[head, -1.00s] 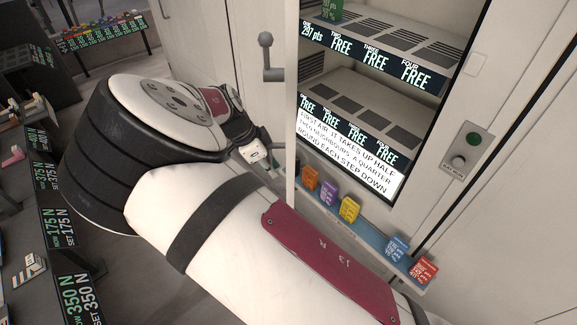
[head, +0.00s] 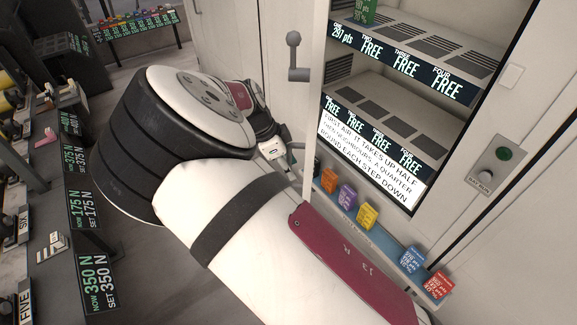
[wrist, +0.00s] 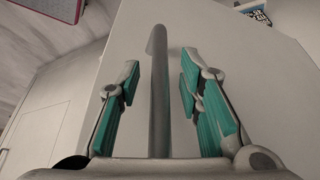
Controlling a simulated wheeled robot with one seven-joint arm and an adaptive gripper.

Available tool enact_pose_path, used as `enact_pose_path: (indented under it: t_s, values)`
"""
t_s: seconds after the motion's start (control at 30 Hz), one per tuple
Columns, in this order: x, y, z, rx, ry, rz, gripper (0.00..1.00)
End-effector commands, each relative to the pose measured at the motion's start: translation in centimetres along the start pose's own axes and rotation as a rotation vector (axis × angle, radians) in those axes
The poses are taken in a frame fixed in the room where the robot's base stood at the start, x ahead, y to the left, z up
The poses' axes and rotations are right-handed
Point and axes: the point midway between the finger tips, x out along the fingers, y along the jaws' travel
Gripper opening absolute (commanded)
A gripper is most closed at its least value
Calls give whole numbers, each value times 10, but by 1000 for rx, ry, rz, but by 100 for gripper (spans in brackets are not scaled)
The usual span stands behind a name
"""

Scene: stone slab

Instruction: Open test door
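My gripper (wrist: 160,85) is open in the wrist view, with its two teal-padded fingers on either side of a grey bar handle (wrist: 158,60). A gap shows between the bar and each finger. Behind the bar is a plain white panel (wrist: 215,50), which looks like a door. In the head view my gripper (head: 285,158) is at the left edge of a lit cabinet, and its fingers are mostly hidden. A grey crank-like lever (head: 293,60) stands above it on the white front. I cannot tell from the head view whether the door is ajar.
The cabinet's shelves (head: 395,120) carry lit "FREE" labels. Several coloured boxes (head: 367,215) stand on a blue ledge below. A control plate (head: 497,165) with a green light is at right. Racks with number displays (head: 95,285) stand at left, with floor between.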

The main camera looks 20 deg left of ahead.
Motion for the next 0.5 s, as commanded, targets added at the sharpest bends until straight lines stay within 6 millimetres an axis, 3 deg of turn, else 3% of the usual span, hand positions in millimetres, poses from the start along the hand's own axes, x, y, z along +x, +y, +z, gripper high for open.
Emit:
enact_pose_path:
  t_s: [0.5]
  values:
    - [-94,-1,1,-1,-2,-4,33]
